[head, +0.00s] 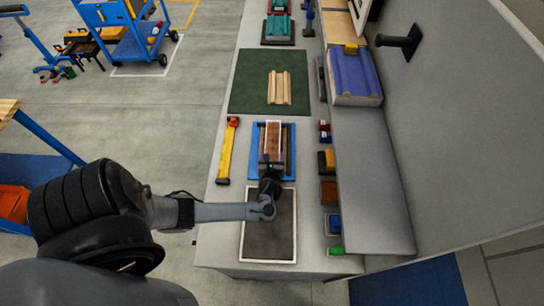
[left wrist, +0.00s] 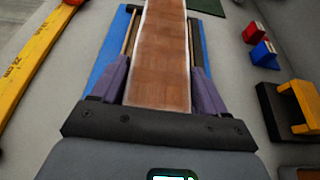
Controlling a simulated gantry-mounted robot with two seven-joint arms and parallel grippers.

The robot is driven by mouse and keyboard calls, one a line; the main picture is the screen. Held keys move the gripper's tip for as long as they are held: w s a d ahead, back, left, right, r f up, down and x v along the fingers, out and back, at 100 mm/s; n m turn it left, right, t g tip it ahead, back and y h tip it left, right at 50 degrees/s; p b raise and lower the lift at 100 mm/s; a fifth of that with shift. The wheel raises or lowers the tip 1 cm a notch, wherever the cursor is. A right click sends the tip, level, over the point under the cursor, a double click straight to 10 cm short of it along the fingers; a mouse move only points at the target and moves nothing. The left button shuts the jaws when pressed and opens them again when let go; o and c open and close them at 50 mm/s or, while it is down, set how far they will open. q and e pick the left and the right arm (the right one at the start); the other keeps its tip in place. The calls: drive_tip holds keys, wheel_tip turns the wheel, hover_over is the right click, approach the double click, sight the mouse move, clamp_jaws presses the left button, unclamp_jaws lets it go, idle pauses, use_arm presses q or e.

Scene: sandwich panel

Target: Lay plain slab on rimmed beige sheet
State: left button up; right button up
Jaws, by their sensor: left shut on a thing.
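The plain slab (head: 273,137) is a long brown board with pale edges, over the blue holder in the head view. It also fills the middle of the left wrist view (left wrist: 160,55). My left gripper (head: 270,172) is shut on the slab's near end, with a purple-grey finger on each side in the left wrist view (left wrist: 158,92). I cannot tell whether the slab is clear of the holder. The rimmed beige sheet (head: 279,88) lies on a green mat beyond it, with raised long edges and nothing on it. My right gripper is not in view.
The blue holder (head: 256,165) is under the slab. A yellow level-like tool (head: 227,152) lies at left. A dark framed panel (head: 268,240) lies at the near end. Small coloured blocks line the right side, below a grey shelf (head: 370,190). The green mat (head: 245,85) has bare room.

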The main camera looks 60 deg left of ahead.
use_arm(q)
drive_tip(key=shift+f, duration=0.25)
drive_tip(key=o, duration=1)
drive_tip(key=shift+o, duration=0.2)
drive_tip(key=shift+f, duration=0.1)
